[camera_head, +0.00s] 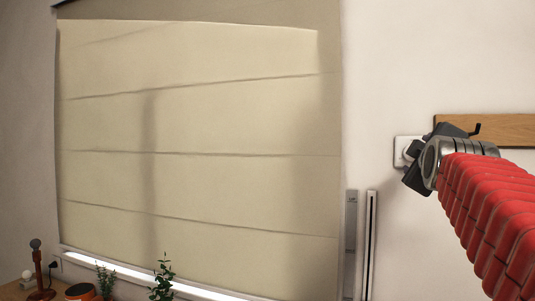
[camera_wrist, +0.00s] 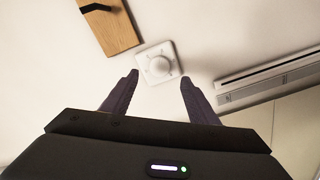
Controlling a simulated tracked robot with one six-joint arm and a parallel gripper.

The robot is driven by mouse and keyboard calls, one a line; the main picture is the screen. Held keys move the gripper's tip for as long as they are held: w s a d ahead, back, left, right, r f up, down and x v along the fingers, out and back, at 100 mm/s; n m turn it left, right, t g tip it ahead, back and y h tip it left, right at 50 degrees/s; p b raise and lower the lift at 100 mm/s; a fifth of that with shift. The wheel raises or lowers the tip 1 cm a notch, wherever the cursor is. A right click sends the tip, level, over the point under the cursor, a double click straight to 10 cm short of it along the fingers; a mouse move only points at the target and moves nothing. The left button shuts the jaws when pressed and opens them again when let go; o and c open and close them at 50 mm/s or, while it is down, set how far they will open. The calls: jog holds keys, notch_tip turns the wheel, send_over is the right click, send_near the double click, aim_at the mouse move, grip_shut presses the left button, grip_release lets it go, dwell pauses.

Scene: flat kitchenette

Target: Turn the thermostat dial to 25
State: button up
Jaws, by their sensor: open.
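The thermostat is a white square plate with a round white dial (camera_wrist: 159,66) on the wall. In the wrist view it sits just beyond my fingertips, nearly midway between them. My gripper (camera_wrist: 159,75) is open, with one dark finger on each side and nothing between them. In the head view the thermostat (camera_head: 400,146) shows partly, with my gripper (camera_head: 408,165) in front of it and hiding its right part. I cannot read the dial's setting, and I cannot tell whether a finger touches it.
A wooden rail (camera_head: 490,130) with a dark hook is on the wall close to the thermostat. Long narrow wall strips (camera_head: 352,245) stand between it and the window blind (camera_head: 200,130). Plants (camera_head: 162,278) and a dark orange-rimmed round object (camera_head: 80,292) are at the lower left.

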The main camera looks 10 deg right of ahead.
jog(key=x, duration=0.7)
jog(key=shift+c, duration=0.6)
jog(key=c, duration=0.9)
